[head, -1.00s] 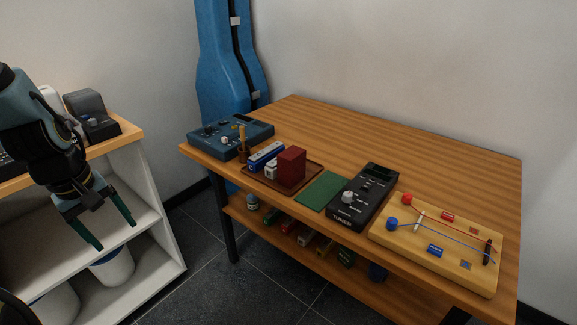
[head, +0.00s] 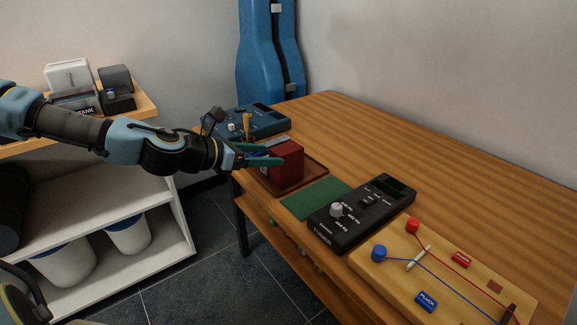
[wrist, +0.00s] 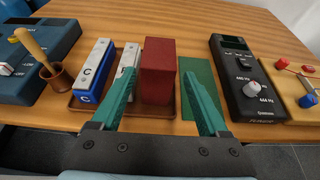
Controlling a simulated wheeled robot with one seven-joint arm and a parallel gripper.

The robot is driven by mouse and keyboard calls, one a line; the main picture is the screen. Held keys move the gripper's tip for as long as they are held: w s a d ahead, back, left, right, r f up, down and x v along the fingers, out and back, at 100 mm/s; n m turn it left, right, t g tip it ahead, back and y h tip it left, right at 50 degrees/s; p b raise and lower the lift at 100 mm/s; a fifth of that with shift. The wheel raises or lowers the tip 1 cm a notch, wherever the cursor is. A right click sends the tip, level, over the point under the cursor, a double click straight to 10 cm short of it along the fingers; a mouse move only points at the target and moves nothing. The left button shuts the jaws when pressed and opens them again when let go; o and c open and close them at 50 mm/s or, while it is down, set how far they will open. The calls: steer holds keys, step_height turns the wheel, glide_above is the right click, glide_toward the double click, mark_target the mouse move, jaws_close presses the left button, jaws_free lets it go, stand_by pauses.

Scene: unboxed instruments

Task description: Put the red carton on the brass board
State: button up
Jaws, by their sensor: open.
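The red carton (head: 287,161) stands upright at the right end of a brown tray (head: 316,178) on the table. In the wrist view the red carton (wrist: 158,70) shows between my two green fingertips. My gripper (head: 272,155) is open at the carton in the head view, its fingers partly covering it. In the wrist view my gripper (wrist: 160,76) has one finger to each side of the carton; contact cannot be told. A yellow-tan board (head: 385,272), the likeliest brass board, lies at the table's near right, with posts and red and blue wires.
A green mat (head: 315,198) and a black tuner (head: 362,212) lie between tray and board. Blue and white boxes (wrist: 95,72) (wrist: 127,60) stand left of the carton. A wooden cup (wrist: 53,77) and blue device (head: 258,123) are farther left. The table's back is clear.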

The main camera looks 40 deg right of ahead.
mark_target(275, 155)
steer(key=shift+d+f+b, duration=0.35)
steer(key=shift+b, duration=0.05)
steer(key=b+x, duration=0.1)
steer(key=x, duration=0.2)
steer(key=shift+s+d, duration=0.1)
steer(key=shift+d, duration=0.25)
steer(key=shift+f+p+x, duration=0.2)
steer(key=shift+p+x, duration=0.25)
steer(key=shift+x, duration=2.6)
jaws_close()
steer(key=shift+r, duration=0.1)
